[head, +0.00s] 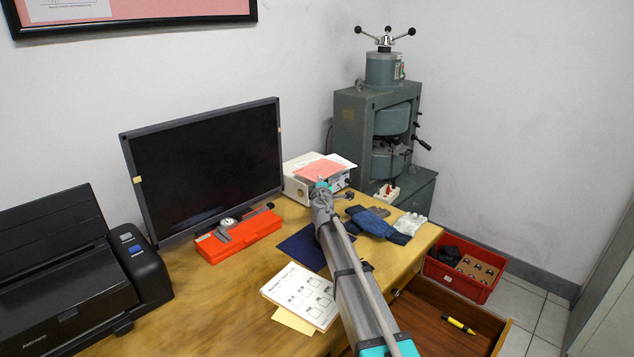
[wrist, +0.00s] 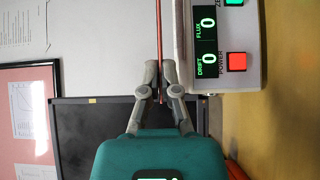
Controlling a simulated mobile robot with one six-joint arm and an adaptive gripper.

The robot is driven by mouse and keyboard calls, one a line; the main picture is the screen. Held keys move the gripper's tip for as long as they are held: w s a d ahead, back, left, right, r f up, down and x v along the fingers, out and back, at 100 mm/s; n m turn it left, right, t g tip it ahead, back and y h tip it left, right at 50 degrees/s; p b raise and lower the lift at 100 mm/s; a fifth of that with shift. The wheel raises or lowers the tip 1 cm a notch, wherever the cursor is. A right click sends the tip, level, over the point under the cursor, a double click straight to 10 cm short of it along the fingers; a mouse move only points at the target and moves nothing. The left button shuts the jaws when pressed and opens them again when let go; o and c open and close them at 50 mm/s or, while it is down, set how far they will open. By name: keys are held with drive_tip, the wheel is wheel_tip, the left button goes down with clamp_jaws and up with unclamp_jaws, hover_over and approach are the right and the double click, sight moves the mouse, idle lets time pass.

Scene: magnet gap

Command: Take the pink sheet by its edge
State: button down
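The pink sheet (head: 319,169) lies over the top of a pale meter box (head: 297,184) in the head view. In the wrist view the pink sheet (wrist: 160,28) shows edge-on as a thin reddish line. Its near edge reaches in between the two fingers of my gripper (wrist: 161,72). The fingers are closed together on it, one on each face, with hardly any gap. The meter box (wrist: 250,50) is close beside the right finger in the wrist view. In the head view my gripper (head: 320,186) is at the sheet's front edge, its fingers hard to make out.
A white paper (head: 341,161) lies by the pink sheet. A monitor (head: 205,165) and an orange case (head: 238,236) are left. Blue cloth (head: 378,222) and pale gloves (head: 410,223) lie right. A grey-green magnet machine (head: 376,120) stands behind. The drawer (head: 440,325) is open.

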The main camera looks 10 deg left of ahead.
drive_tip(key=shift+s, duration=0.1)
drive_tip(key=s+d+r+p, duration=0.1)
drive_tip(key=s+r+p, duration=0.1)
drive_tip(key=s, duration=0.5)
drive_tip(key=s+r+p, duration=0.3)
drive_tip(key=s, duration=0.3)
drive_tip(key=shift+s+d, duration=0.35)
idle(0.3)
